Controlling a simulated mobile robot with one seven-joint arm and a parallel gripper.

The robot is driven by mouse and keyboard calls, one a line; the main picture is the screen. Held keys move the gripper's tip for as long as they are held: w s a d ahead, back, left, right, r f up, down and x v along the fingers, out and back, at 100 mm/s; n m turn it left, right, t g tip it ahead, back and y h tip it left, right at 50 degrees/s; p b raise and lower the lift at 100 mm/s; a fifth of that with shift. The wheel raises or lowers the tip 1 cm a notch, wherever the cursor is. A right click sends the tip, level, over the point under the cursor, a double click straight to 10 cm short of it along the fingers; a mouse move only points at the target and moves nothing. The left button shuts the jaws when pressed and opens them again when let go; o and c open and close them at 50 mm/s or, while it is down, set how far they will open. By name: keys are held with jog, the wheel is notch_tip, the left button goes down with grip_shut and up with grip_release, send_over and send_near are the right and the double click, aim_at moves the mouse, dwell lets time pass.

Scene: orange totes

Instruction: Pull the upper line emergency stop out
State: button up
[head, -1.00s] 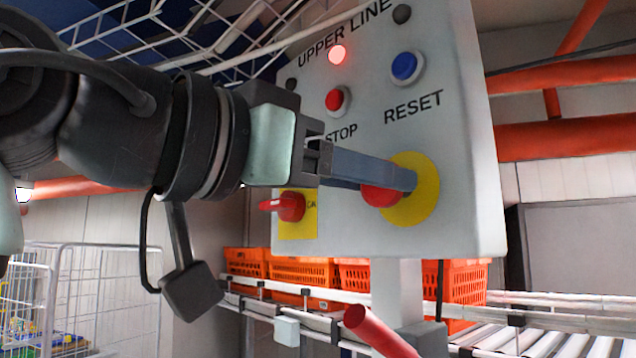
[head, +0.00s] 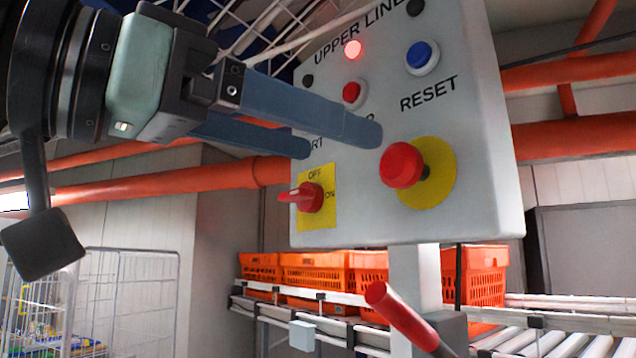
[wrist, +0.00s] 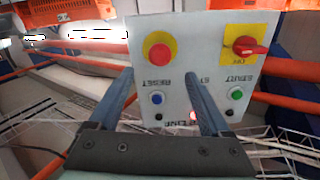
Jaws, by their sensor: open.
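The upper line emergency stop (head: 402,165) is a red mushroom button on a yellow disc, low on the right of the grey control panel (head: 470,120). Its head stands off the disc with a dark stem showing. In the wrist view the emergency stop (wrist: 159,57) shows beyond the fingertips, to the left of the middle. My gripper (head: 340,140) is open and empty, with its two blue fingers apart. In the head view it is to the left of and above the button, apart from it. In the wrist view my gripper (wrist: 168,88) has its fingers either side of the lower panel.
The panel also has a red rotary switch (head: 308,197) on a yellow plate, a blue reset button (head: 421,57), a red stop button (head: 353,93) and a lit red lamp (head: 353,48). Orange totes (head: 320,270) stand on a conveyor below. A red-ended handle (head: 400,315) sticks out under the panel.

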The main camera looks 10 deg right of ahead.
jog(key=b+v, duration=0.1)
jog(key=v, duration=0.4)
jog(key=shift+s+a, duration=0.1)
jog(key=shift+a, duration=0.1)
dwell(0.3)
jog(key=w+f+n+t+y, duration=0.5)
jog(key=w+f+n+t, duration=0.3)
jog(key=w+t, duration=0.35)
jog(key=s+f+n+t+y, duration=0.4)
jog(key=s+n+t+y, duration=0.2)
jog(key=s+t+y, duration=0.2)
jog(key=s+y, duration=0.2)
jog(key=y, duration=0.1)
jog(key=shift+f+n, duration=0.15)
jog(key=shift+n, duration=0.15)
jog(key=shift+a, duration=0.1)
